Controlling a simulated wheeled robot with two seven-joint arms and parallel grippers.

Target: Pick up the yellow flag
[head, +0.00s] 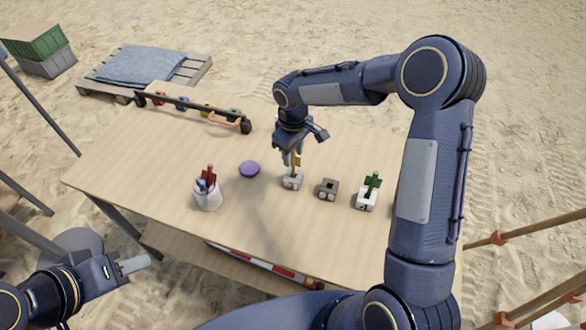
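The yellow flag (297,168) stands upright in a small grey-white holder (292,182) on the table, its upper part partly hidden by my gripper. My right gripper (292,157) points down from above, with its fingertips at the flag's upper part. I cannot tell whether the fingers touch or close on it. My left gripper (135,265) is at the lower left, off the table's front-left edge and far from the flag. Its finger spacing does not show clearly.
A white cup (208,198) with red and blue flags, a purple disc (249,169), an empty grey holder (328,189) and a green flag (373,182) in a holder stand nearby. A rack (195,106) lies along the back left of the wooden table (130,160).

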